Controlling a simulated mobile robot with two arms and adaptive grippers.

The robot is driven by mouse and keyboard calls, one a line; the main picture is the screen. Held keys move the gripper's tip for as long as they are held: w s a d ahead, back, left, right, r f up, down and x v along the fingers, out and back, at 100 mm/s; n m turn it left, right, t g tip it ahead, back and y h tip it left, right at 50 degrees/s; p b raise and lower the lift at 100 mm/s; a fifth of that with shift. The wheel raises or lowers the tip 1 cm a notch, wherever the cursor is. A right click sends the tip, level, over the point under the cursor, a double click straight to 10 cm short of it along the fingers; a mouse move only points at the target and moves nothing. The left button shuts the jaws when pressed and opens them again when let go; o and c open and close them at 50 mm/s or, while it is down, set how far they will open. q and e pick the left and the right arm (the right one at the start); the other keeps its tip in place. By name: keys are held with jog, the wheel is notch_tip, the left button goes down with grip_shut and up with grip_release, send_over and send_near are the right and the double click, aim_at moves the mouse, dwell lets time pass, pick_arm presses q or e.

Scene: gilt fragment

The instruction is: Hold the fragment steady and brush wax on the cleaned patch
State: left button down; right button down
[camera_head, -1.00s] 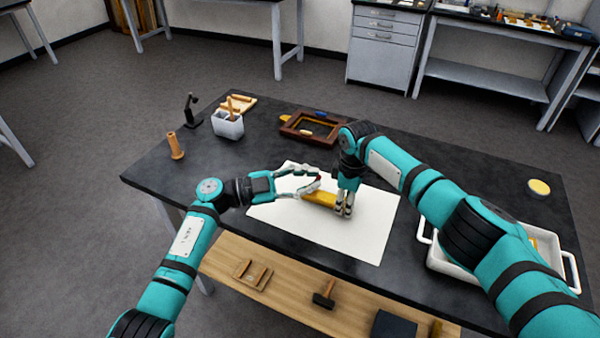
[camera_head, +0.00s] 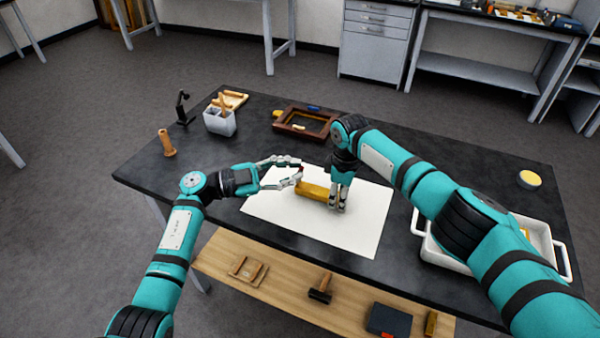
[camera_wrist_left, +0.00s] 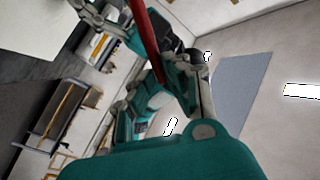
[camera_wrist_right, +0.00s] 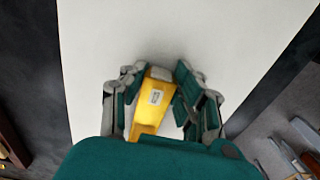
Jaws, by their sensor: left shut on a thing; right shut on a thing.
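The gilt fragment (camera_head: 313,191) is a yellow-gold bar lying on a white sheet (camera_head: 345,233) on the dark table. My right gripper (camera_head: 338,202) points down and is shut on its right end. In the right wrist view the fragment (camera_wrist_right: 152,103) shows a small pale label between the fingers. My left gripper (camera_head: 296,174) is above the fragment's left end, shut on a thin red rod (camera_wrist_left: 146,42), which looks like the brush handle. Its bristles and the cleaned patch cannot be made out. A round tin with a yellow top (camera_head: 530,179), perhaps wax, stands at the far right.
A white two-handled tray (camera_head: 429,255) is at the right, partly behind my right arm. A brown frame (camera_head: 287,125), a grey holder (camera_head: 218,124), a black stand (camera_head: 182,110) and a wooden piece (camera_head: 167,144) stand farther back. The sheet's front is clear.

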pick_arm(q)
jog(key=shift+s+d, duration=0.95)
jog(key=shift+d, duration=1.65)
jog(key=shift+w+a, duration=0.95)
jog(key=shift+a, duration=1.75)
notch_tip(320, 180, up, 8)
jog(key=shift+d+r, duration=0.15)
pick_arm(e)
jog(key=c, duration=0.9)
grip_release()
notch_tip(320, 180, up, 12)
jog(key=shift+f, duration=0.1)
